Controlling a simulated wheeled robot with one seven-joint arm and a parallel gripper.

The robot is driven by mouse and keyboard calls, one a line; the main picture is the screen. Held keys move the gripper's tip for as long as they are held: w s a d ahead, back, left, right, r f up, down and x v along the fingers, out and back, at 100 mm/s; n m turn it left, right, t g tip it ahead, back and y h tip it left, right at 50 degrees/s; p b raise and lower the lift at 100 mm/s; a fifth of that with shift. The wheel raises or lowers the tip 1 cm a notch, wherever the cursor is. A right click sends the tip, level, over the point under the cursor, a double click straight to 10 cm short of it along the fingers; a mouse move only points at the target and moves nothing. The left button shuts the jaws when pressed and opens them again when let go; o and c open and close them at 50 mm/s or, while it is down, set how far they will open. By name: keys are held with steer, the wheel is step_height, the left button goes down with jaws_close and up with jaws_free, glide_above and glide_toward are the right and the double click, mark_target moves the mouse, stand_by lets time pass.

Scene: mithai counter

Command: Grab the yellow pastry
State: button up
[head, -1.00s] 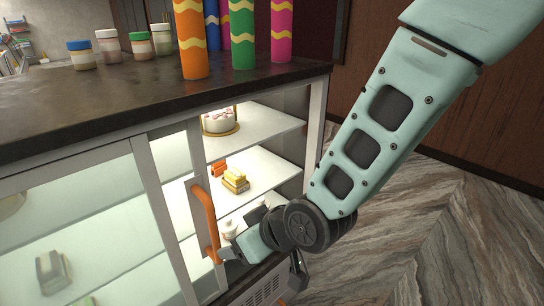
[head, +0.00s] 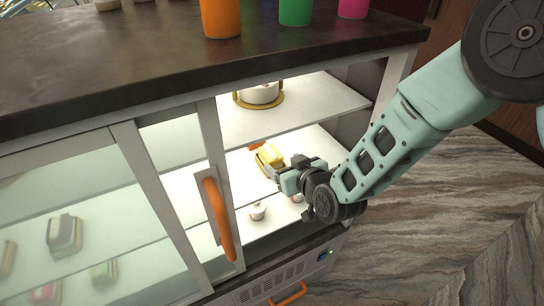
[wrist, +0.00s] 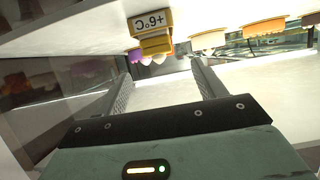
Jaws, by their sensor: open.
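The yellow pastry (head: 270,154) sits on a small tray on the cabinet's middle shelf (head: 238,172), inside the open part of the display case. My gripper (head: 289,172) is at the shelf opening, just right of and nearer than the pastry, with its tips partly hard to make out. The wrist view looks upside down. There my gripper (wrist: 165,72) is open, with two separated fingers and nothing between them. A yellow item (wrist: 156,44), likely the pastry, shows ahead beyond the fingers, by an inverted "+6°C" tag (wrist: 152,22).
A cake (head: 260,93) stands on the upper shelf (head: 315,110). An orange door handle (head: 219,218) is left of the opening. Frosted glass (head: 75,215) covers the left side. The dark countertop (head: 150,60) lies above.

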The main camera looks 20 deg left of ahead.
mark_target(273, 155)
steer(key=p+x, duration=0.2)
steer(key=x, duration=0.8)
steer(key=shift+d, duration=0.15)
steer(key=c, duration=1.1)
